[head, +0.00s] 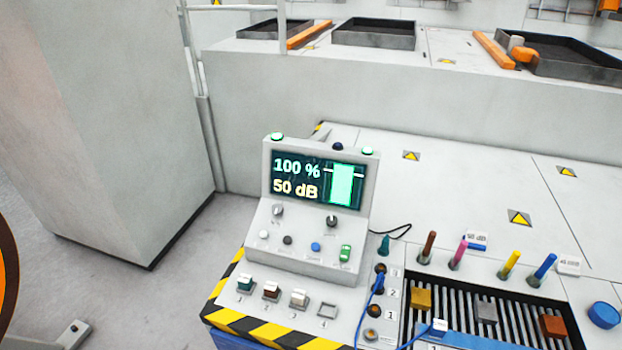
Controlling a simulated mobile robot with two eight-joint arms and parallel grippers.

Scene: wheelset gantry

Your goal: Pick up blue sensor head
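No part is plainly marked as the blue sensor head. A blue stick-shaped piece (543,268) stands tilted at the right end of a row with brown (427,246), pink (458,254) and yellow (509,263) pieces, behind the slatted tray. A short blue cylinder (604,314) sits at the right edge of the bench. A small blue and white block (439,328) lies at the tray's lower left, near a blue cable (369,300). Neither of my grippers is in view.
A console (310,227) reads 100 % and 50 dB. Before it, several small blocks sit along a striped edge (262,328). The slatted tray (462,308) holds yellow, grey and copper-coloured blocks. Open bench (455,190) lies behind. A grey pillar (105,120) stands left.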

